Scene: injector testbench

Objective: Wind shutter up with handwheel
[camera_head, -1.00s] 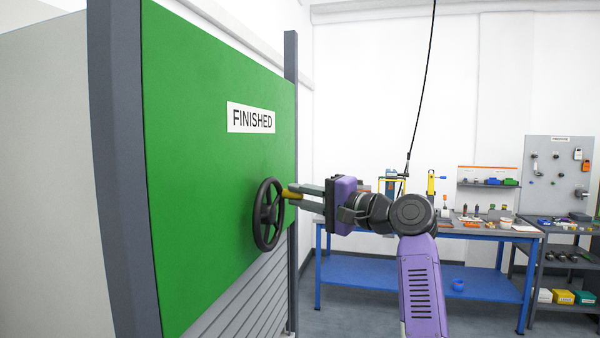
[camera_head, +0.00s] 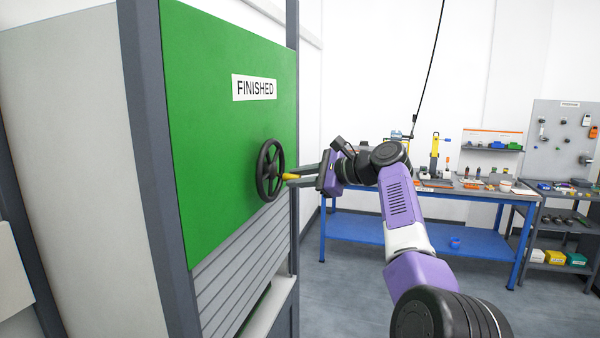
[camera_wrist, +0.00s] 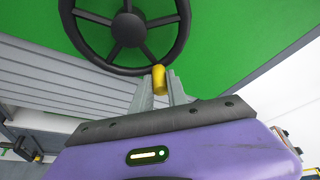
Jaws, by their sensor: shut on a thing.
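The black handwheel (camera_head: 270,170) is mounted on the front of the green panel (camera_head: 215,130) marked FINISHED. Its yellow crank handle (camera_head: 291,177) sticks out from the rim toward my gripper (camera_head: 294,178). My gripper is shut on the handle, which also shows between the fingers in the wrist view (camera_wrist: 159,80). The handwheel shows above the fingers in the wrist view (camera_wrist: 126,30). The grey slatted shutter (camera_head: 245,275) hangs below the green panel.
Grey posts (camera_head: 155,170) frame the cabinet. A blue workbench (camera_head: 430,235) with tools and small parts stands behind my arm. A grey shelf rack and pegboard (camera_head: 565,140) are at the right. The grey floor between cabinet and bench is clear.

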